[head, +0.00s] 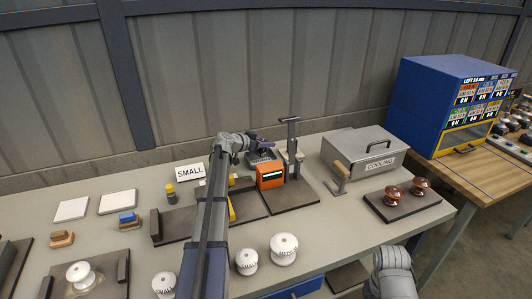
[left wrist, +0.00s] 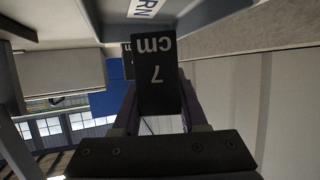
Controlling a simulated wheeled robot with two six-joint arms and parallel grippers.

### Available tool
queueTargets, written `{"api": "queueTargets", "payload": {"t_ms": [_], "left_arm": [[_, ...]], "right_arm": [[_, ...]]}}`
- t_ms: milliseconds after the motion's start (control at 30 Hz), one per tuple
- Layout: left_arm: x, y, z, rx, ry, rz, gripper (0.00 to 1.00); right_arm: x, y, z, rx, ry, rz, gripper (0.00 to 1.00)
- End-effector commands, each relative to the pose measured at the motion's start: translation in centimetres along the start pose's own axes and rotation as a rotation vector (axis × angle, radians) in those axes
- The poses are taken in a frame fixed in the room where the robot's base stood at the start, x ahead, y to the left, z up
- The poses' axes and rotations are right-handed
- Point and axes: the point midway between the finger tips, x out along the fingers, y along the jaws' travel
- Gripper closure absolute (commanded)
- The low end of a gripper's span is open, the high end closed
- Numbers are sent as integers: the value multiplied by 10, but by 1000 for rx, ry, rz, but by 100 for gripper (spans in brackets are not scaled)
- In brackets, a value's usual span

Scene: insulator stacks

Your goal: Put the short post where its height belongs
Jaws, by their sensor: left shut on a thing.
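The short post (left wrist: 157,75) is a black block marked "7 cm", which reads upside down in the left wrist view. My left gripper (left wrist: 157,115) is shut on it, with purple fingers on both sides. In the head view my left gripper (head: 252,143) is over the back of the table, behind the orange device (head: 270,178); the post is hard to make out there. Another dark piece (left wrist: 127,65) with partly hidden lettering shows behind the post in the left wrist view. My right forearm shows at the lower right of the head view, but its gripper does not.
An upright stand (head: 292,145) rises close to the right of my left gripper. A grey box marked "COOLING" (head: 365,150) and brown insulators (head: 394,195) are farther right. White insulators (head: 284,246) stand at the front. A "SMALL" sign (head: 190,172) and white tiles (head: 117,202) are left.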

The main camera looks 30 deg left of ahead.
Motion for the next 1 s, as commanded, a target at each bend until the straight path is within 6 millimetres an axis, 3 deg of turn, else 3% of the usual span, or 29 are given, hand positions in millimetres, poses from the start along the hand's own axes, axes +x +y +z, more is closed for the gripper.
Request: {"api": "queueTargets", "payload": {"t_ms": [33,200,633,667,900,1000], "left_arm": [[4,0,10,0,0,0,100],[12,0,29,0,0,0,100],[13,0,32,0,0,0,100],[13,0,31,0,0,0,56],[13,0,30,0,0,0,29],[13,0,30,0,0,0,28]], "right_arm": [[11,-1,-1,0,0,0,73],[31,-3,-2,0,0,0,73],[34,-3,-2,0,0,0,73],[33,-3,-2,0,0,0,73],[33,-3,-2,0,0,0,73],[33,-3,-2,0,0,0,73]]}}
